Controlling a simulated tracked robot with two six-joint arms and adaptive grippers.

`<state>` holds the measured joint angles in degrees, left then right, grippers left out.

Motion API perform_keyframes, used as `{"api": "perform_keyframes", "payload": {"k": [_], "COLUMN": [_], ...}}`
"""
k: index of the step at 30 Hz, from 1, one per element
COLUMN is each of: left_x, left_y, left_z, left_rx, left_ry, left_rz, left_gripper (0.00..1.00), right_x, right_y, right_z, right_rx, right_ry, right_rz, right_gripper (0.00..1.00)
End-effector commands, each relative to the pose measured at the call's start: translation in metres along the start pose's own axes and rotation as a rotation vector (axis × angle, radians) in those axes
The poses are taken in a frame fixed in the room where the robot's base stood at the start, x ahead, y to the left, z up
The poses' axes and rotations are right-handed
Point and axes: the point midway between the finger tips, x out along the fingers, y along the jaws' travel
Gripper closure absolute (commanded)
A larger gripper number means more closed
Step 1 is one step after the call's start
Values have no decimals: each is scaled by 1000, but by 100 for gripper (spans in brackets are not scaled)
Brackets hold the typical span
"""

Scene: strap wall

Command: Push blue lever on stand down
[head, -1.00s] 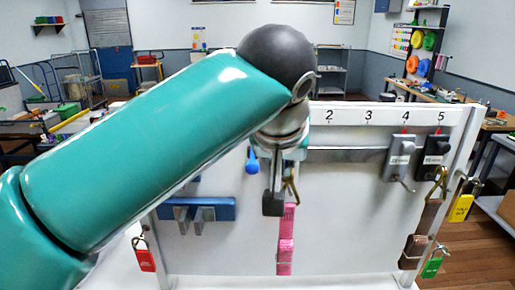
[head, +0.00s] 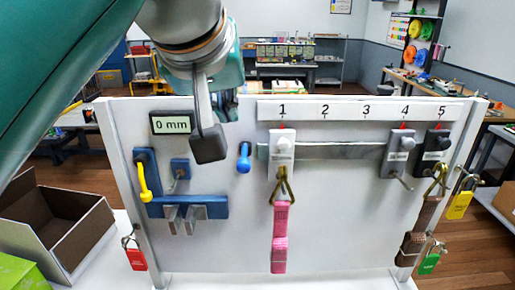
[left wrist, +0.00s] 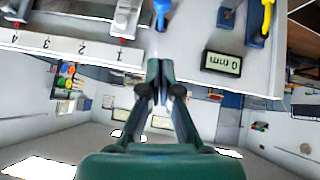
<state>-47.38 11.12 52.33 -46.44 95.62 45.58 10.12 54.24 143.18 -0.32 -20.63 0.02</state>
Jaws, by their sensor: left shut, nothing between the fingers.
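The blue lever (head: 244,158) hangs down on the white upright panel (head: 330,230), right of the display reading 0 mm (head: 172,123). In the left wrist view, which looks upside down, the blue lever (left wrist: 161,10) is at the top edge, partly cut off. My left gripper (head: 208,148) is shut and empty, in front of the panel, up and left of the blue lever and apart from it in the picture. Its closed fingertips (left wrist: 160,68) point toward the lever in the left wrist view. My right gripper is not in view.
A yellow lever (head: 146,182) hangs left on a blue bracket (head: 190,206). A pink strap (head: 280,235) hangs from hook 1 and a brown strap (head: 412,248) at the right. An open cardboard box (head: 60,225) stands left of the panel.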

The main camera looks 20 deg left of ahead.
Motion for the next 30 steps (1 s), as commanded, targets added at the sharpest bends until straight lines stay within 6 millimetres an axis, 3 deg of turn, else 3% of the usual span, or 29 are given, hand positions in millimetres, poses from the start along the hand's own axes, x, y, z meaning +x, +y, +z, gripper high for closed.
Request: {"api": "perform_keyframes", "payload": {"k": [10,18,30], "left_x": [75,94,98], "left_y": [-2,-1,0], "left_z": [1,24,28], "left_rx": [0,0,-1], "left_ry": [-3,-1,0], "left_rz": [-4,-1,0], "left_gripper": [100,100,100], "right_x": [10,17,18], "right_y": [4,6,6], "right_z": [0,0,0], "right_rx": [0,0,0], "right_ry": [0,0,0], "right_rz": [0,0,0], "right_gripper": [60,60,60]}}
